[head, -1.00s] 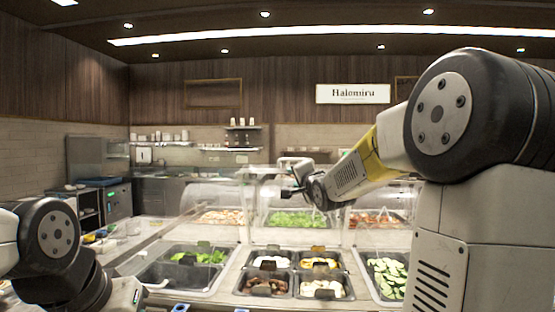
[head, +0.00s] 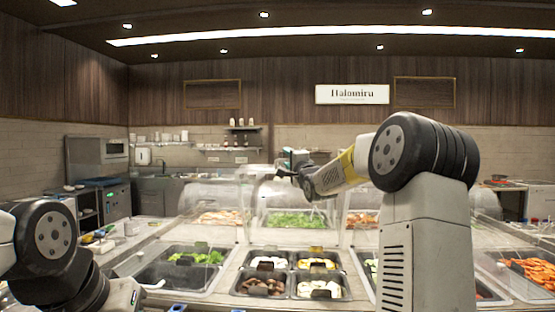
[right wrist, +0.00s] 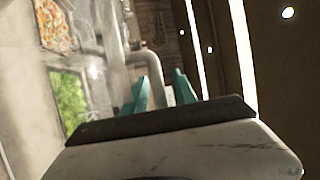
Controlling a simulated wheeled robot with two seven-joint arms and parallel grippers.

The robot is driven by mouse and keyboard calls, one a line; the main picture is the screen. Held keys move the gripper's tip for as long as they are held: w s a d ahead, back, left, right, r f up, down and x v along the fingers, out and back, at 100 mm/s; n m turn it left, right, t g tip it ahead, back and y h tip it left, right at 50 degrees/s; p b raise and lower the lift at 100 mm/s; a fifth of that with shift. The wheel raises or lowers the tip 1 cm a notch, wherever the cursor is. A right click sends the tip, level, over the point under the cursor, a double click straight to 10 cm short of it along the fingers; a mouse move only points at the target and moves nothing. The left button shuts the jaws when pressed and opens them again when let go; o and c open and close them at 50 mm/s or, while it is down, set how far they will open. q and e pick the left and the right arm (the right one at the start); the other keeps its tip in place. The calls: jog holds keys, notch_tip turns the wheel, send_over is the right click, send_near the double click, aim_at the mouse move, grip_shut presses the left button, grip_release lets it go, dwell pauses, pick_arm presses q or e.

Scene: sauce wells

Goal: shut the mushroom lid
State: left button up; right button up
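My right gripper (head: 281,172) is raised in front of the clear upright covers behind the front wells. In the right wrist view its two teal fingers (right wrist: 160,92) stand apart. A pale curved bar (right wrist: 150,62) shows behind or between them; I cannot tell whether they touch it. A clear cover (head: 263,184) stands upright behind the group of four small wells. The front left small well (head: 262,286) holds brown pieces that may be mushrooms, and it is uncovered. I cannot tell which cover is the mushroom lid. My left arm shows at the lower left, its gripper out of view.
A well of green leaves (head: 200,257) is left of the small wells, and orange strips (head: 534,271) lie far right. Greens (head: 296,220) and reddish food (head: 220,218) lie behind the clear covers. My right arm hides part of the right-hand wells.

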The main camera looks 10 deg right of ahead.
jog(key=shift+w, duration=0.15)
grip_shut()
dwell(1.4)
